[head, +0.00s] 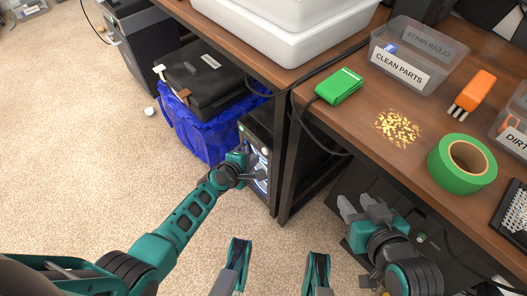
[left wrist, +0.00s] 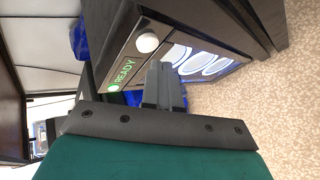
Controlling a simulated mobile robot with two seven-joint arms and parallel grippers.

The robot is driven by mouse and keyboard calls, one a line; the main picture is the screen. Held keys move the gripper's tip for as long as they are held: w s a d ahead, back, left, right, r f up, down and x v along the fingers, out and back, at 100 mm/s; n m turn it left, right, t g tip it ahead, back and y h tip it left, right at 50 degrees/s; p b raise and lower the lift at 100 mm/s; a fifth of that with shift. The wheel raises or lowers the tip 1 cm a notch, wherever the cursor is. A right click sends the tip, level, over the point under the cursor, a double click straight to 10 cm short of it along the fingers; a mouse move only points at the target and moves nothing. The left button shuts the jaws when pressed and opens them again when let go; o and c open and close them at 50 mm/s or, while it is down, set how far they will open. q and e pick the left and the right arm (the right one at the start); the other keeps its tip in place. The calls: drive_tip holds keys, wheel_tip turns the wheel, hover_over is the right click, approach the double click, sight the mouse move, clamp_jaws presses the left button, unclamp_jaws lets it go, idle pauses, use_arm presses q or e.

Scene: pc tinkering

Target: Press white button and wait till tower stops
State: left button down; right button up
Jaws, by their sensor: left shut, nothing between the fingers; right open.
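The dark tower (head: 258,131) stands on the carpet under the desk; its front shows lit round fans (left wrist: 203,63) in the left wrist view. The white button (left wrist: 147,42) is on its front panel, beside a glowing green READY label (left wrist: 124,71) and a green light. My left gripper (left wrist: 160,68) is shut and empty, its fingertips close to the panel just below the button in that view; contact cannot be told. In the head view my left gripper (head: 262,174) partly covers the tower's front. My right gripper (head: 362,208) is open and empty, below the desk's front edge.
The wooden desk (head: 335,120) holds a clear CLEAN PARTS bin (head: 405,75), green tape (head: 462,165), an orange tool (head: 473,92) and a green block (head: 339,86). A blue-lined box (head: 200,125) stands left of the tower. Carpet (head: 90,160) is open at left.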

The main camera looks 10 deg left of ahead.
use_arm(q)
drive_tip(key=shift+w, duration=0.1)
drive_tip(key=shift+w+d, duration=0.25)
drive_tip(key=shift+d, duration=0.05)
drive_tip(key=shift+w+d, duration=0.25)
drive_tip(key=shift+w, duration=0.15)
idle(0.9)
drive_tip(key=shift+s, duration=0.1)
drive_tip(key=shift+s+a, duration=0.5)
drive_tip(key=shift+s, duration=0.15)
